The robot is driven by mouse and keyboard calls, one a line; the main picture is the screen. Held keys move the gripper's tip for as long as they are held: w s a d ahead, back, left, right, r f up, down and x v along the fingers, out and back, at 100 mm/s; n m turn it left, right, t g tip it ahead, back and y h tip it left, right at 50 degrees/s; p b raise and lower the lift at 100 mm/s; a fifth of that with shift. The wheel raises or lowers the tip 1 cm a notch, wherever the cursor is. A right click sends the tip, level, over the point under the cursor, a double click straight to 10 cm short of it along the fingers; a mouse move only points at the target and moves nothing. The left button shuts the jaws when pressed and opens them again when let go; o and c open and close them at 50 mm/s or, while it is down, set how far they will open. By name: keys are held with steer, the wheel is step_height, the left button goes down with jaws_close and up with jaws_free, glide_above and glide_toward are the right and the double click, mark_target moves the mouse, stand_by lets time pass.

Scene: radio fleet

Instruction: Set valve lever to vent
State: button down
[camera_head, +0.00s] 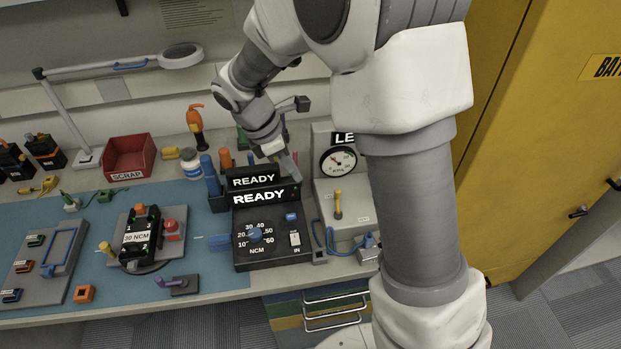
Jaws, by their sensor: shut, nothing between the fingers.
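The leak-test unit (328,190) is a light grey box at the back right of the bench, partly hidden by my arm. It has a round pressure gauge (338,160) and a label of which only "LE" shows. My gripper (294,176) is shut and empty, above the back of the black READY unit, left of the gauge and up and left of the lever. It appears apart from the lever.
The black torque unit (265,248) with a blue dial stands left of the leak-test unit. A blue hose (333,240) lies in front of the lever. A red scrap bin (129,156), a clamped black radio (141,238) and a magnifier lamp (181,56) are farther left. A yellow cabinet (545,130) stands right.

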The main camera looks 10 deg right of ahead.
mark_target(338, 204)
steer(key=d+f, duration=0.4)
steer(key=f, duration=0.1)
steer(key=d+f, duration=0.2)
steer(key=f, duration=0.1)
steer(key=shift+w+d+f+b, duration=0.25)
steer(key=shift+b, duration=0.05)
steer(key=shift+d, duration=0.45)
